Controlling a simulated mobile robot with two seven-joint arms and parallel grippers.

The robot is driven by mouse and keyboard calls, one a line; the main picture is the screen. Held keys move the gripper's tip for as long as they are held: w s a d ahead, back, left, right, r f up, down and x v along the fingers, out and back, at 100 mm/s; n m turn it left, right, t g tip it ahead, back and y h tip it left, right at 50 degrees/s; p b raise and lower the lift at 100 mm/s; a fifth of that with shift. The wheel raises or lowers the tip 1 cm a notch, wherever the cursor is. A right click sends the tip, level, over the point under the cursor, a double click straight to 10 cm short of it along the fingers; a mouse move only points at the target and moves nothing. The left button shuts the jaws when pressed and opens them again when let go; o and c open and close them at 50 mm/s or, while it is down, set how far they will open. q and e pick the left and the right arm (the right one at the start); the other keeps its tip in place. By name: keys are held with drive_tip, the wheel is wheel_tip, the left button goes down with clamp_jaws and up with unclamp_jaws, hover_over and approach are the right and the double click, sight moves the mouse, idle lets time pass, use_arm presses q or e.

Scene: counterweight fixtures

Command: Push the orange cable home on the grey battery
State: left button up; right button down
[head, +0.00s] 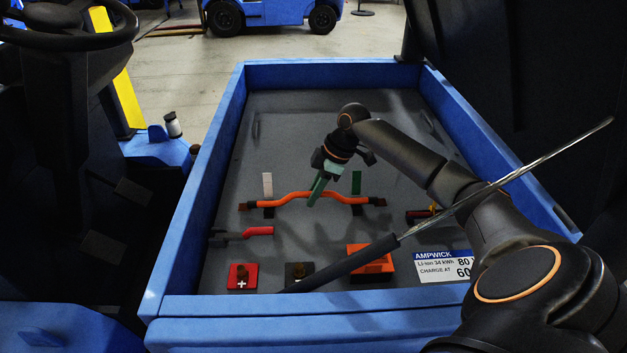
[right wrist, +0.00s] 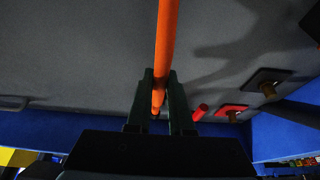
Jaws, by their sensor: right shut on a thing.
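The orange cable (head: 290,197) lies across the middle of the grey battery (head: 290,120), raised in its middle part, with dark pieces at both ends. My right gripper (head: 317,190) reaches in from the right, its green fingers at the cable's middle. In the right wrist view the cable (right wrist: 166,40) runs between the two fingers of the right gripper (right wrist: 160,85), which is shut on it. Black supports (head: 268,211) show under the cable near each end. Whether the ends are fully seated cannot be told. My left gripper is not in view.
A white tab (head: 267,184) and a green tab (head: 356,182) stand behind the cable. In front are a red-ended lever (head: 258,231), a red plus terminal (head: 242,277), a black terminal (head: 299,272) and an orange block (head: 372,263). A black strut (head: 345,264) slants across. Blue walls (head: 215,150) surround the battery.

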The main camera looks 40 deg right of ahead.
drive_tip(key=shift+f, duration=0.55)
drive_tip(key=c, duration=0.7)
unclamp_jaws()
drive_tip(key=shift+f, duration=0.15)
drive_tip(key=shift+c, duration=0.2)
drive_tip(key=v, duration=1.2)
drive_tip(key=shift+r, duration=0.4)
